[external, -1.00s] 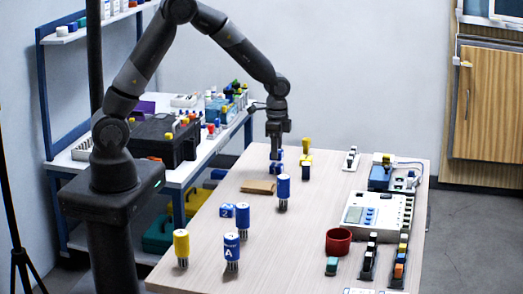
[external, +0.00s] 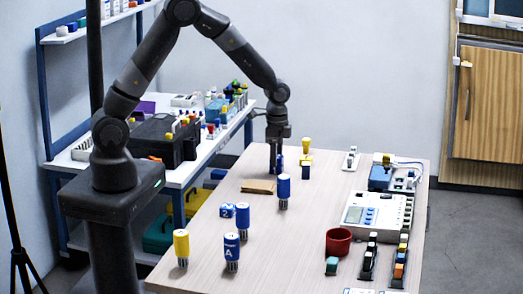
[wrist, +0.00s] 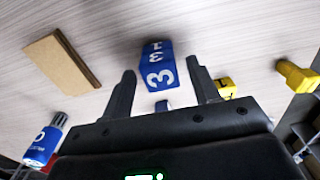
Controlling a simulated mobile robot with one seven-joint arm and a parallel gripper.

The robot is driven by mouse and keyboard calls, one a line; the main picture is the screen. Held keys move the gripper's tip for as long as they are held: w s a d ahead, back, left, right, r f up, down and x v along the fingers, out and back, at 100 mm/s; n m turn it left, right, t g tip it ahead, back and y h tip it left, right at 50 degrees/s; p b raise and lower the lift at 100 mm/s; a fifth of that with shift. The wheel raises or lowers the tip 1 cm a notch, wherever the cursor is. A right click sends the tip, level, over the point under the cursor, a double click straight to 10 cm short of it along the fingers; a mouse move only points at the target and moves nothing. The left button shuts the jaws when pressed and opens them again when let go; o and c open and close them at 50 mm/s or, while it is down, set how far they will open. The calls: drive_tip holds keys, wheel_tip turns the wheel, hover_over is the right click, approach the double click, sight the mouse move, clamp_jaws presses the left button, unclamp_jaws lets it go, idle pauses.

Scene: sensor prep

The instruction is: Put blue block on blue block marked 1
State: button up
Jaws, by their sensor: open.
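My gripper (external: 275,160) is open and points down at the far end of the table. In the wrist view its fingers (wrist: 163,88) are spread, with a blue block (wrist: 158,66) just beyond and between the tips. That block shows a white 3 and smaller white marks. In the external view a blue block (external: 280,161) is partly hidden behind the fingers. Another blue block (external: 227,210) with pale marks lies nearer the camera; I cannot read its marks.
A flat brown board (external: 258,186) lies near my gripper. Blue cylinders (external: 283,188), (external: 242,216), (external: 231,248) and a yellow one (external: 181,244) stand on the table. A red bowl (external: 339,241) is further right.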

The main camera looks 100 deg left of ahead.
wheel_tip(320, 180, up, 12)
drive_tip(key=shift+r, duration=0.15)
idle(0.3)
drive_tip(key=s+d+r+t, duration=0.2)
drive_tip(key=s+d+r, duration=0.45)
drive_tip(key=d, duration=0.35)
drive_tip(key=s+d+r+t, duration=0.2)
drive_tip(key=s+d+r, duration=0.45)
drive_tip(key=d, duration=0.45)
drive_tip(key=s+d+t, duration=0.1)
drive_tip(key=s+d, duration=0.4)
drive_tip(key=s, duration=0.3)
drive_tip(key=shift+d+r+t, duration=0.15)
drive_tip(key=shift+d+t, duration=0.1)
drive_tip(key=shift+t, duration=0.05)
